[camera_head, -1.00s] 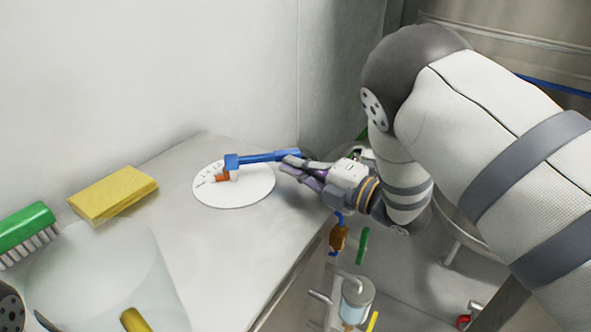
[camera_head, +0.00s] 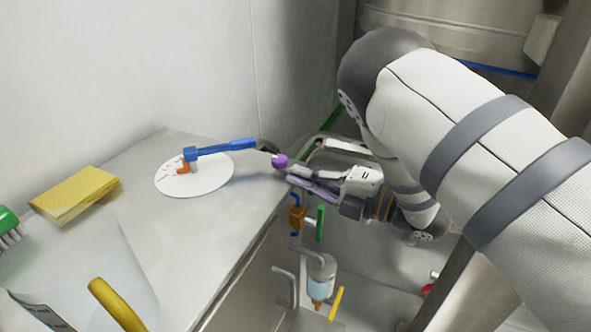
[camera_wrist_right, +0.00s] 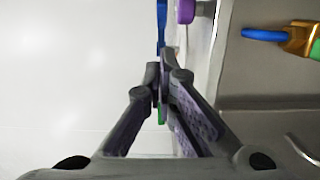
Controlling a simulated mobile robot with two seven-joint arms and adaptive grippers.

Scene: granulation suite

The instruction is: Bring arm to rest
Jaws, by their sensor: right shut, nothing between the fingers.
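My right gripper (camera_head: 290,177) comes in from the right over the right edge of the grey worktop. Its fingers are shut and empty, and in the right wrist view (camera_wrist_right: 162,80) the tips meet. A blue-handled tool (camera_head: 225,148) with an orange part lies on a round white dial-like disc (camera_head: 212,172), left of the gripper. A small purple knob (camera_head: 280,160) is just beyond the fingertips, close to the handle's end. It also shows in the right wrist view (camera_wrist_right: 186,10). I cannot tell whether the gripper touches it. My left gripper is not in view.
A yellow sponge-like block (camera_head: 75,193), a green brush (camera_head: 8,222) and a translucent container (camera_head: 85,265) with a yellow handle stand at left. Pipes and valves, with a green lever (camera_head: 320,222), lie below the worktop edge. A wall is behind. The worktop's middle is clear.

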